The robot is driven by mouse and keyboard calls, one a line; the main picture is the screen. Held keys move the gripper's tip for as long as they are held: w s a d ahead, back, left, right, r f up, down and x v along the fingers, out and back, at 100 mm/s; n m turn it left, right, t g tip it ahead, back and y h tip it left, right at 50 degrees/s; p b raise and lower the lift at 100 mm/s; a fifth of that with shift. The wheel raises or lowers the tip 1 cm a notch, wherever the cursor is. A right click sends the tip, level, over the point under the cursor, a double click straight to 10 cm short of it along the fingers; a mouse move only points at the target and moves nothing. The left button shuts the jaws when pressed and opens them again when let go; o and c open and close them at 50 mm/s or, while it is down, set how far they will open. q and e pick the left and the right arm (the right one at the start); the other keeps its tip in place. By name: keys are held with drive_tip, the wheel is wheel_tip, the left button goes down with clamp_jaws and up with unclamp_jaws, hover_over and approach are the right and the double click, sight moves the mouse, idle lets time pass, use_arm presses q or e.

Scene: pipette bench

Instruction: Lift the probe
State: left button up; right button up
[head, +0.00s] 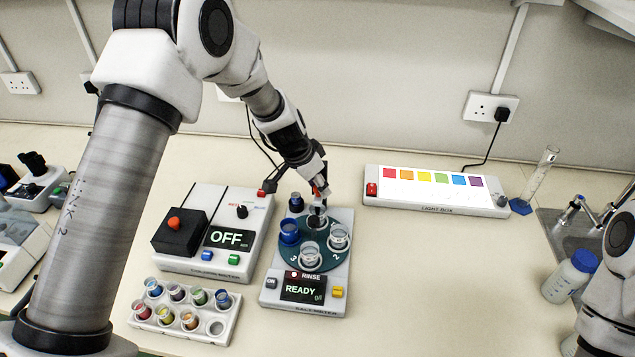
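The salt meter (306,297) stands in the middle of the bench, its display reading RINSE and READY. A dark green turntable (289,262) on it carries several small cups. My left gripper (319,190) points down over the back of the turntable. A small orange-red part shows at its fingers, and a dark thing, likely the probe (317,212), shows just below them at the back cup. Whether the fingers are closed on it is too small to tell. My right arm shows at the right edge; its gripper is out of view.
A colorimeter box (218,263) reading OFF stands left of the meter. A rack (190,340) of coloured vials is in front of it. A light box (430,202) with coloured squares lies behind right. A blue-capped bottle (569,279) stands near the sink. Bench right of the meter is clear.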

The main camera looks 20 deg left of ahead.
use_arm(q)
drive_tip(key=shift+s+a, duration=0.1)
drive_tip(key=shift+a, duration=0.2)
clamp_jaws()
wheel_tip(320, 180, up, 6)
drive_tip(key=shift+f+p, duration=0.15)
drive_tip(key=shift+p, duration=0.55)
unclamp_jaws()
drive_tip(key=shift+d, duration=0.1)
